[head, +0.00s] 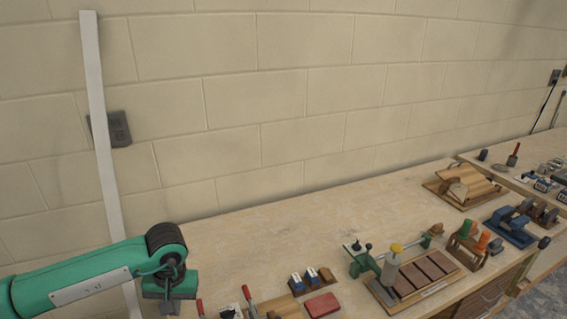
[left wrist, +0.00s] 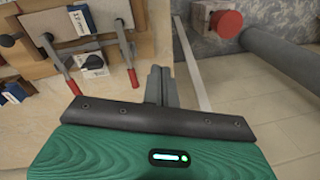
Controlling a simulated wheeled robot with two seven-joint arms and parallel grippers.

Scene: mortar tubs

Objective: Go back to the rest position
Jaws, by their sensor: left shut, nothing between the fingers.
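My green left arm comes in from the left in the head view. My left gripper (head: 168,307) points down at the bottom edge, in front of the left end of the workbench. The left wrist view shows its two grey fingers (left wrist: 160,86) together, with nothing between them. No mortar tub can be made out in either view. My right gripper does not show.
A wooden workbench (head: 250,240) runs along the block wall. Red-handled clamps (left wrist: 66,75), a red block (head: 321,305) and a green-framed jig (head: 364,262) stand on it. A white upright strip (head: 100,130) is behind my arm. The bench's back middle is clear.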

